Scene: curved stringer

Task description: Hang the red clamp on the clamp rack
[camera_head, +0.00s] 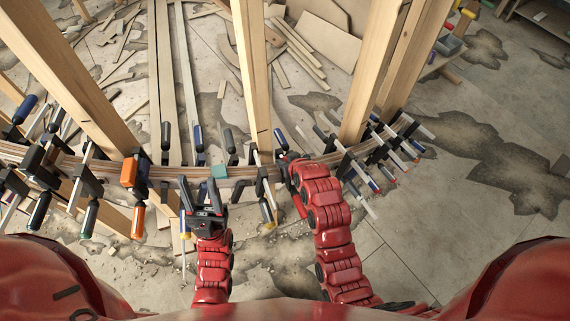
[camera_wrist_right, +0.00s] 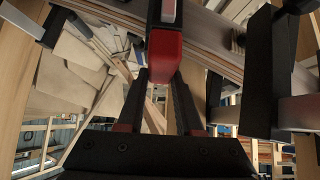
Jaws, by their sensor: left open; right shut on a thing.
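My right gripper (camera_head: 287,160) is at the curved wooden stringer (camera_head: 240,171), its fingers mostly hidden by my wrist in the head view. In the right wrist view its fingers (camera_wrist_right: 162,100) are closed on the red clamp (camera_wrist_right: 165,58), whose red part shows at the fingertips with a dark part above it, close to the wood strips. In the head view a narrow red piece (camera_head: 299,206) below the wrist may be its handle. My left gripper (camera_head: 203,190) is open and empty, just in front of the stringer. I cannot make out a clamp rack for certain.
Several clamps with orange (camera_head: 138,221), blue and black handles line the stringer on both sides. Upright wooden posts (camera_head: 251,70) rise behind it. Loose boards (camera_head: 325,50) lie behind; the cracked floor at right (camera_head: 450,220) is clear.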

